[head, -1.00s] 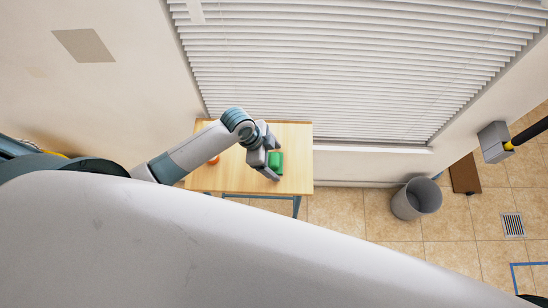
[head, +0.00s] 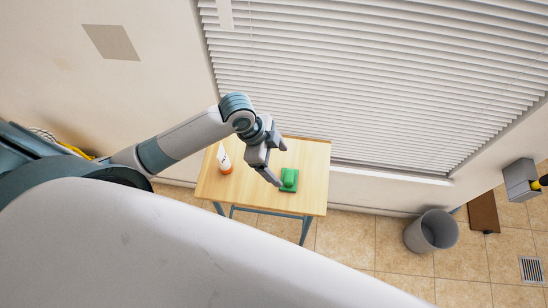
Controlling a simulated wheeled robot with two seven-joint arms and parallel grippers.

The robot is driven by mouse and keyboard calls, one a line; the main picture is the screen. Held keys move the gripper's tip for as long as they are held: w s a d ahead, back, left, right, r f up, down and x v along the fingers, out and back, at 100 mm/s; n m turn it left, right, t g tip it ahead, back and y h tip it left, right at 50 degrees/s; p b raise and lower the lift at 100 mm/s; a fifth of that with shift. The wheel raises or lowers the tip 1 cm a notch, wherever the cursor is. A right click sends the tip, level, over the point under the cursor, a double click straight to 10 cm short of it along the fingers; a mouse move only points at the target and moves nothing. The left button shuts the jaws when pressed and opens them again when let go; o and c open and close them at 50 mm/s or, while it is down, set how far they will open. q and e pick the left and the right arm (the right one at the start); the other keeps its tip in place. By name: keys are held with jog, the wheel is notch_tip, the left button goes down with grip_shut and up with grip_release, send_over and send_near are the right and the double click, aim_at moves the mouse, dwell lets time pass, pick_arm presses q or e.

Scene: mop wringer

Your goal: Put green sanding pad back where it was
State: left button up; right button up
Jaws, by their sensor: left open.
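The green sanding pad (head: 289,178) lies on the wooden table (head: 309,160), right of the table's middle. My left gripper (head: 282,166) is open, with its two fingers apart at the pad's left and upper-left side. From this angle I cannot tell whether a finger touches the pad. Nothing shows between the fingers. My right gripper is not in view.
An orange and white bottle (head: 225,161) stands on the table's left part. Blinds (head: 370,80) cover the window behind the table. A grey bin (head: 431,231) and a brown block (head: 483,211) are on the tiled floor at the right.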

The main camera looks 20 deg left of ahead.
pick_arm(q)
jog(key=shift+b+v, duration=0.3)
jog(key=shift+v, duration=1.15)
jog(key=shift+s, duration=0.15)
